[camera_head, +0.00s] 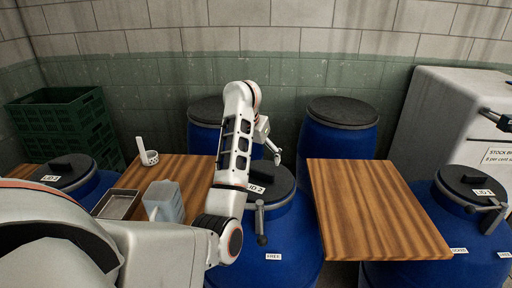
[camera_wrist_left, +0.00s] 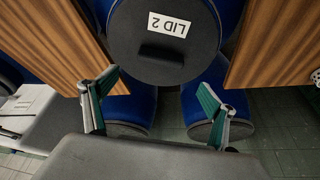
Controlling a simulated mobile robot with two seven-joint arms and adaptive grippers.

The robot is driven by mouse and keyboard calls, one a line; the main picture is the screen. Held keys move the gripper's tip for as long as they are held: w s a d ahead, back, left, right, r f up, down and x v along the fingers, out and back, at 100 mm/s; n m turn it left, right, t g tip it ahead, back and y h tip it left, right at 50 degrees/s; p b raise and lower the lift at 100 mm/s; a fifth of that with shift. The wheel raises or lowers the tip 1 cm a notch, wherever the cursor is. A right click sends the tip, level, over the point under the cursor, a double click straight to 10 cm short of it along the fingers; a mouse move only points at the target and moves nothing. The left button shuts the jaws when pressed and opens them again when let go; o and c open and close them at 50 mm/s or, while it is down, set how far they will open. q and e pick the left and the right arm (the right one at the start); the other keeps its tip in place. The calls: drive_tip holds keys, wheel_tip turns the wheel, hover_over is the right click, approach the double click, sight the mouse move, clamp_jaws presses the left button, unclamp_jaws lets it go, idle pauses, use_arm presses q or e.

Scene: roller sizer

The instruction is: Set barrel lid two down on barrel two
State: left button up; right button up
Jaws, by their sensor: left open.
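Barrel lid two, a dark round lid (camera_head: 281,187) with a bar handle and a "LID 2" label, lies on top of a blue barrel (camera_head: 290,238) marked "FREE" in the head view. The lid also shows from above in the wrist view (camera_wrist_left: 165,25). No gap shows between lid and barrel, but I cannot tell if it is fully seated. A lever clamp stands at the barrel's front rim. My left gripper (camera_head: 270,146) is open and empty, behind the lid in the head view. Its two fingers (camera_wrist_left: 158,86) are apart and clear of the lid. A dark part at the right edge (camera_head: 496,119) seems to be my right gripper.
Two dark-topped barrels (camera_head: 340,135) stand behind. Lid one (camera_head: 470,184) is at the right, green crates (camera_head: 65,125) at the left.

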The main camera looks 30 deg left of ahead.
use_arm(q)
drive_tip(key=shift+v, duration=2.05)
